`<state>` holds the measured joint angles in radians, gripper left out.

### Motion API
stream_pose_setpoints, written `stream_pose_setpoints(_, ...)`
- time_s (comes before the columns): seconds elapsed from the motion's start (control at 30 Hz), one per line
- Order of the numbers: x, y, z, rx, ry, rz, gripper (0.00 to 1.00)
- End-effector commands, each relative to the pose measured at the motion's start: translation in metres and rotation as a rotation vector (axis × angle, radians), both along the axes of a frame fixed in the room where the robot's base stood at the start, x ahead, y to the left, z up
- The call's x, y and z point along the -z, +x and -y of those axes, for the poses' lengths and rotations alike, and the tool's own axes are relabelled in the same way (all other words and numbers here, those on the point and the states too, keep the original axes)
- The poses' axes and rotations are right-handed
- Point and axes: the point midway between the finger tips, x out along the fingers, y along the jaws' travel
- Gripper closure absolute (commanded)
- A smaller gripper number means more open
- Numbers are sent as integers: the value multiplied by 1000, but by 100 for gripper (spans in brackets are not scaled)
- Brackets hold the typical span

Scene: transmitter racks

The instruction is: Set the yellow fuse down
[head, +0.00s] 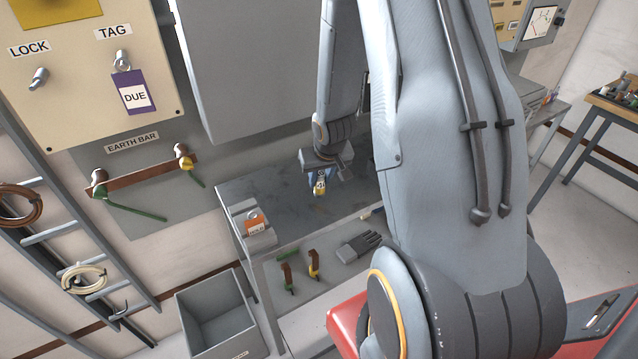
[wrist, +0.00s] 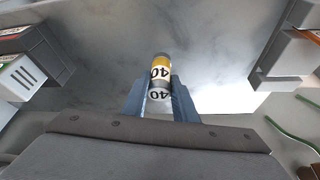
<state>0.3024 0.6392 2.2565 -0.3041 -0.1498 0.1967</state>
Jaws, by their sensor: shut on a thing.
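My gripper (wrist: 160,100) is shut on the yellow fuse (wrist: 160,68), a small cylinder with a yellow band and the number 40 on it. In the wrist view the fuse sits between the two blue-grey fingers. In the head view my gripper (head: 320,180) and the fuse (head: 319,189) are small, over the dark grey bench top (head: 285,205). I cannot tell whether the fuse touches the bench.
A glove (head: 359,246) lies on the lower shelf. A grey bin (head: 218,315) stands on the floor at left. The earth bar (head: 140,172) is on the wall. The bench around the fuse looks clear.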

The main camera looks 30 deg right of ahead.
Motion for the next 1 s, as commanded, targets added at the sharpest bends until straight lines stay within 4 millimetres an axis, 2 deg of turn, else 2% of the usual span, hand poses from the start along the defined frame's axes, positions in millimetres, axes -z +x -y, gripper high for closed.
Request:
stream_pose_setpoints(0.1, 10, 0, 0, 2, 0, 1, 98)
stream_pose_setpoints(0.5, 14, 1, 0, 0, -1, 2, 98)
stream_pose_setpoints(0.53, 14, 0, 0, -1, -2, 2, 73)
stream_pose_setpoints(0.63, 13, 0, 0, -1, -2, 2, 56)
stream_pose_setpoints(1.0, 10, 0, 0, 0, -1, 2, 56)
